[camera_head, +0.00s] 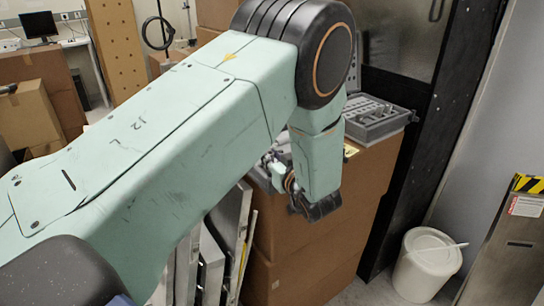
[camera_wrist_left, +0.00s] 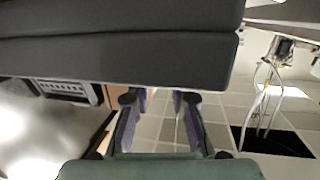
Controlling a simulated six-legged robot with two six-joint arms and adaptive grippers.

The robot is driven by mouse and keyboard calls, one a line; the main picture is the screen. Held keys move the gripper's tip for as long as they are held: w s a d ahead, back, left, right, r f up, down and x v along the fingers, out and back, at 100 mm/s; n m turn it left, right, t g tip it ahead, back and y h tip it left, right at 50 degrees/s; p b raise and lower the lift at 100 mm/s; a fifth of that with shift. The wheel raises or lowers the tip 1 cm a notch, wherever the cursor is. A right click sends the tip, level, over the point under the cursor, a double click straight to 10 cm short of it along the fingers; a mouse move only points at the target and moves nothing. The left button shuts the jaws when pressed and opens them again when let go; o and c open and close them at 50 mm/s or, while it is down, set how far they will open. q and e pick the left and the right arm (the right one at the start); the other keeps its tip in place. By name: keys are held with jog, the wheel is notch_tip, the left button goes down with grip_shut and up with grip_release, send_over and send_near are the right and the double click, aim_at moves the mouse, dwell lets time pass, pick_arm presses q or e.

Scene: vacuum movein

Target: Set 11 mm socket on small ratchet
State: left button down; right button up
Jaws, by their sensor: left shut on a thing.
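My left gripper (camera_head: 280,170) is small and partly hidden by my own wrist in the head view, beside the top of a cardboard box stack. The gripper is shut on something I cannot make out. An open grey case (camera_head: 377,128) with slots and small parts lies on the boxes behind my forearm, partly hidden by it. I cannot pick out the 11 mm socket or the small ratchet. My right gripper is not in view.
The cardboard boxes (camera_head: 300,255) form a stack under the case. Grey panels (camera_head: 212,262) lean at its left. A dark door frame (camera_head: 425,130) stands behind at the right. A white bin (camera_head: 427,268) and a metal post (camera_head: 505,255) stand on the right.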

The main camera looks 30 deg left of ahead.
pick_arm(q)
jog(key=shift+f, duration=0.25)
jog(key=c, duration=1.5)
grip_release()
jog(key=shift+d, duration=0.1)
jog(key=p+v, duration=1.1)
jog(key=p, duration=0.3)
jog(key=shift+f, duration=0.1)
